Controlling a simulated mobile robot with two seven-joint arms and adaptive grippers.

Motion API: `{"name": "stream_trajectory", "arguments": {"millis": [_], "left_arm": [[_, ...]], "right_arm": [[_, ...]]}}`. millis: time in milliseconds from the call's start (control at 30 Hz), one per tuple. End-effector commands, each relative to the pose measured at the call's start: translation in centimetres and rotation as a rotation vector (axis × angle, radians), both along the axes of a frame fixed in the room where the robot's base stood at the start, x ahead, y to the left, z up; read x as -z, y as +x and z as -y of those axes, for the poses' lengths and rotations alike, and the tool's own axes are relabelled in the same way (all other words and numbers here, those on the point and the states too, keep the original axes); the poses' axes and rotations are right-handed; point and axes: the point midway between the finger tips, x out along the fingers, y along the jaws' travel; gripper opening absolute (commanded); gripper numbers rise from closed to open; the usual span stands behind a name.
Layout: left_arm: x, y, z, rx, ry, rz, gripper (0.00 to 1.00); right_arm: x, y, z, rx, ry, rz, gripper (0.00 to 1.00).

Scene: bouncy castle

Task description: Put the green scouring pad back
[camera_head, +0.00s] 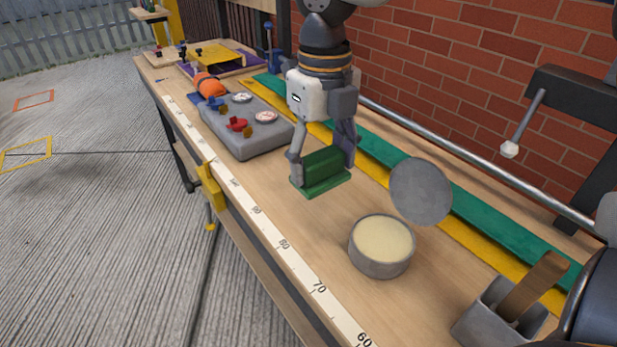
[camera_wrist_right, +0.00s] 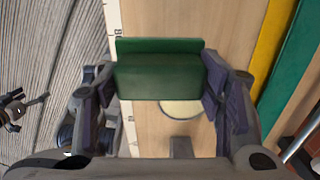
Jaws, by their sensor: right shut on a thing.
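The green scouring pad (camera_head: 322,163) is between the two fingers of my right gripper (camera_head: 325,157), above the wooden bench top. A thin, brighter green edge shows along its lower side in the head view; I cannot tell whether that is part of the pad or a separate piece. In the right wrist view the pad (camera_wrist_right: 158,77) spans the gap between the finger pads of the right gripper (camera_wrist_right: 168,85), one on each side. I cannot tell whether its underside touches the bench. My left gripper is not in view.
A round tin (camera_head: 381,258) of pale yellow stuff stands nearer, with a grey disc (camera_head: 420,191) by it. A grey block (camera_head: 240,125) with dials lies farther along. A grey holder (camera_head: 497,318) with a wooden piece is at lower right. Green and yellow strips (camera_head: 465,203) run along the back.

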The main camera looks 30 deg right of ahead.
Motion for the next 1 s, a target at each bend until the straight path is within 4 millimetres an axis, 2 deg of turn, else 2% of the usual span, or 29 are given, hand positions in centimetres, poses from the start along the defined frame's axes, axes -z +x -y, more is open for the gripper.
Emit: {"name": "stream_trajectory", "arguments": {"millis": [33,133,200,300,467,533,700,1000], "left_arm": [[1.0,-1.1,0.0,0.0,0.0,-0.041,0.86],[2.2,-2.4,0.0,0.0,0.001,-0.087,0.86],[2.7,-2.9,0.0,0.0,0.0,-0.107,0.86],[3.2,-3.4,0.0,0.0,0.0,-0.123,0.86],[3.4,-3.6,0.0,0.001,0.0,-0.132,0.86],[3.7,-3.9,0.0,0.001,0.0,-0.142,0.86],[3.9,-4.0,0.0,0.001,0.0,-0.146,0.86],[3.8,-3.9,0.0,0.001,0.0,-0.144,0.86]], "right_arm": [[1.7,1.6,0.5,0.004,0.0,-0.018,0.36],[3.6,4.5,1.6,0.001,-0.002,-0.022,0.36],[5.3,5.7,2.1,-0.001,-0.002,-0.023,0.36],[6.8,7.1,2.6,-0.002,-0.001,-0.016,0.36],[7.7,8.2,2.9,-0.004,-0.001,-0.008,0.36],[8.6,8.8,3.2,-0.004,-0.002,-0.009,0.36],[11.1,8.6,3.1,-0.005,0.0,-0.004,0.36],[11.3,8.6,3.1,-0.004,0.001,-0.002,0.36]]}}
